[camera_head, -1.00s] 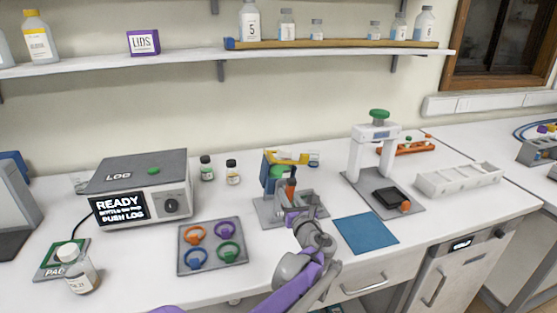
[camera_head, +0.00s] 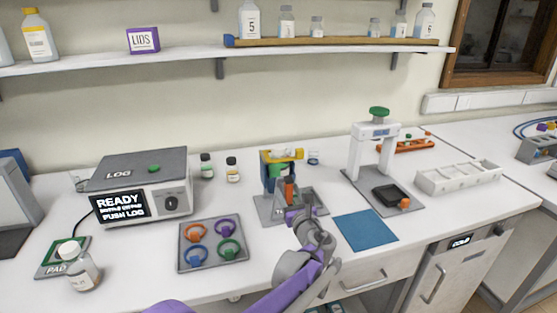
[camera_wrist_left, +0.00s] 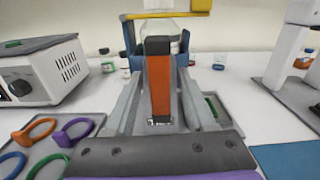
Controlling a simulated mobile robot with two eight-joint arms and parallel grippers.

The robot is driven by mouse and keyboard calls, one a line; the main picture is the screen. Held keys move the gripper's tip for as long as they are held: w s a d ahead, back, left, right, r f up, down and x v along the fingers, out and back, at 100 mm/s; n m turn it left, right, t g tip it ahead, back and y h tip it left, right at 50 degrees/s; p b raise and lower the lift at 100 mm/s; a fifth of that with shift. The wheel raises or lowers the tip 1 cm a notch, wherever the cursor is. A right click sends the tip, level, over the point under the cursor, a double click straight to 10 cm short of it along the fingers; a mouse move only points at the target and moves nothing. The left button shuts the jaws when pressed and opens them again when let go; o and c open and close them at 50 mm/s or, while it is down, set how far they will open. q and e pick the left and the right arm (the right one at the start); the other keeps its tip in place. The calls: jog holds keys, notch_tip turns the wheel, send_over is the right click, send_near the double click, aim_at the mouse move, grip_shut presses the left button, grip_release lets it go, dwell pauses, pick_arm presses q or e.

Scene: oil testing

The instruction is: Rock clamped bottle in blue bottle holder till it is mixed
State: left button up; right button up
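The blue bottle holder (camera_head: 267,170) with its yellow clamp bar (camera_head: 285,155) stands on a grey base plate (camera_head: 264,209). My left gripper (camera_head: 289,200) is in front of the holder. In the left wrist view its fingers (camera_wrist_left: 160,85) close in on both sides of the upright orange handle (camera_wrist_left: 160,85) with black ends, and appear shut on it. My right gripper is not in view.
Left stand a grey machine (camera_head: 140,190) reading "READY" and a tray of coloured rings (camera_head: 211,262). A capped bottle (camera_head: 80,268) is on the pad at far left. Right are a blue mat (camera_head: 365,231), a white press (camera_head: 372,150) and a white rack (camera_head: 458,178).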

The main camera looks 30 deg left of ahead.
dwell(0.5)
pick_arm(q)
jog(key=v, duration=0.8)
jog(key=shift+s, duration=0.2)
dwell(0.3)
jog(key=s+f+n+g+h+p, duration=0.1)
jog(key=s+f+n+g+h, duration=0.15)
jog(key=s+n, duration=0.4)
jog(key=s+f+n+g+h+p, duration=0.2)
jog(key=s+f+n+h, duration=0.15)
jog(key=s+n, duration=0.3)
jog(key=s+d+f+n+g+h+p, duration=0.1)
jog(key=s+d+f+n+h, duration=0.2)
jog(key=s+d+n, duration=0.3)
jog(key=s+d+f+n+h+p, duration=0.1)
jog(key=s+d+f+n+h, duration=0.2)
jog(key=s+d+n, duration=0.3)
jog(key=shift+s+d+n+g+h, duration=0.35)
jog(key=shift+s+d+h, duration=0.35)
jog(key=shift+s+h, duration=0.35)
